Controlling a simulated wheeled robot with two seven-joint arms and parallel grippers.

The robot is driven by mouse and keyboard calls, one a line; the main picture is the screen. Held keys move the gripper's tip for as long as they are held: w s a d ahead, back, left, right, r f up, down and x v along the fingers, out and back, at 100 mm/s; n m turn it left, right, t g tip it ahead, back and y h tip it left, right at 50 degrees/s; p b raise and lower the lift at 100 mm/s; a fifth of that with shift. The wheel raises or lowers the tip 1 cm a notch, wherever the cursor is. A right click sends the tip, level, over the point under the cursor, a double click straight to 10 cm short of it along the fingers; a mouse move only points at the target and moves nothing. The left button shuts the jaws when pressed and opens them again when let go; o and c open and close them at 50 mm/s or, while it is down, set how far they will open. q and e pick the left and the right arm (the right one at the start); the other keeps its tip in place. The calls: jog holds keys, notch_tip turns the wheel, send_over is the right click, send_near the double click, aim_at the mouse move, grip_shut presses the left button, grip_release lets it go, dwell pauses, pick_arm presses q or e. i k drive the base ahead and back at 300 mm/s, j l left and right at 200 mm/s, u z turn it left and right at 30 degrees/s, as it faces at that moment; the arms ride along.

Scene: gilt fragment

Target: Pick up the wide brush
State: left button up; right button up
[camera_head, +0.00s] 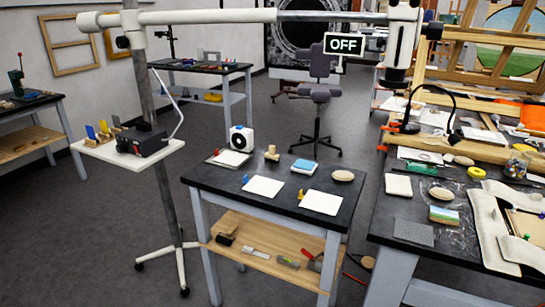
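No gripper of mine shows in the head view. I cannot pick out the wide brush with certainty at this size. A small tan piece with a knob-like top and a broader base (271,154) stands at the back of the middle table (238,180). A dark and tan tool (225,239) lies on that table's lower wooden shelf (262,231), along with several other tools. Either could be a brush, but their details are too small to tell.
A boom stand with a white horizontal arm (210,17) crosses the top; its side shelf (110,150) holds a black box. White sheets (322,202) and an oval tan piece (342,176) lie on the middle table. A cluttered bench (390,235) stands right. Floor is clear at front left.

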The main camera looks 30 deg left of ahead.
aim_at(271, 156)
jog(key=j+z, duration=0.2)
jog(key=j, duration=0.25)
jog(key=j+z, duration=0.2)
jog(key=j, duration=0.25)
jog(key=k+j+z, duration=0.1)
jog(key=j+z, duration=0.15)
jog(key=j, duration=0.15)
jog(key=k+j+z, duration=0.2)
jog(key=j, duration=0.25)
jog(key=j+z, duration=0.2)
jog(key=j, duration=0.2)
